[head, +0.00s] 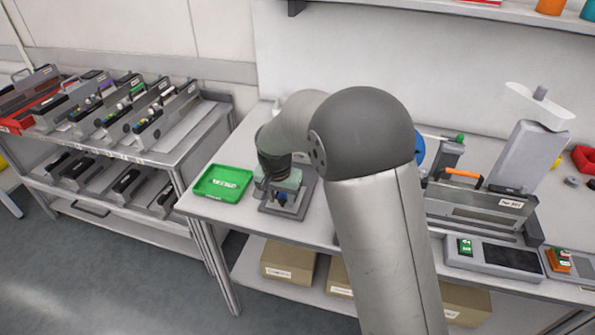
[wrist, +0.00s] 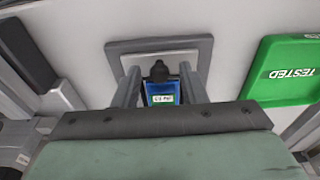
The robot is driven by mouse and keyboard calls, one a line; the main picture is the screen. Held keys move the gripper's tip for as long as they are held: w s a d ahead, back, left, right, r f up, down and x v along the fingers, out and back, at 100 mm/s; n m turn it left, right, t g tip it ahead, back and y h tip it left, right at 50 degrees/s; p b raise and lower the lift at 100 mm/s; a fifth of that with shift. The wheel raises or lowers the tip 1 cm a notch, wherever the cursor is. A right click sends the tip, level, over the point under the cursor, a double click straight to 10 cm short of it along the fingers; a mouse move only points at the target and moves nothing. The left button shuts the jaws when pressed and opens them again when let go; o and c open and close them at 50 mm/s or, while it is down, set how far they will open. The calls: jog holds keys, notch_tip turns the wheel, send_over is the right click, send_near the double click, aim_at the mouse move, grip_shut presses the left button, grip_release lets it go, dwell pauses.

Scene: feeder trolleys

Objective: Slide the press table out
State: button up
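The press (head: 290,182) stands on the workbench beside the green tray, with a grey-green top and a grey base. In the wrist view its two grey posts (wrist: 128,88) run down to a dark grey base (wrist: 205,45) carrying a light plate (wrist: 128,63). A blue labelled piece (wrist: 162,98) with a dark top sits between the posts. A grey-green block (wrist: 160,155) with a dark edge fills the bottom of that view. My gripper (head: 273,170) is at the press top.
The green tray (head: 222,183) marked TESTED is left of the press. A fixture with an orange handle (head: 463,174) and a green-button box (head: 495,256) are on the right. A loaded trolley (head: 150,152) stands left. My arm hides the bench middle.

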notch_tip(320, 180, up, 7)
jog(key=w+p, duration=0.2)
jog(key=p, duration=0.2)
jog(key=shift+d, duration=0.25)
dwell(0.4)
jog(key=s+d+r+n, duration=0.1)
jog(key=s+d+r, duration=0.6)
jog(key=s+d, duration=0.45)
jog(key=s+d+n, duration=0.1)
jog(key=s+d, duration=0.3)
jog(key=s, duration=0.5)
jog(key=s+d+n+g, duration=0.1)
jog(key=s+d, duration=0.4)
jog(key=s, duration=0.5)
jog(key=shift+s+f, duration=0.25)
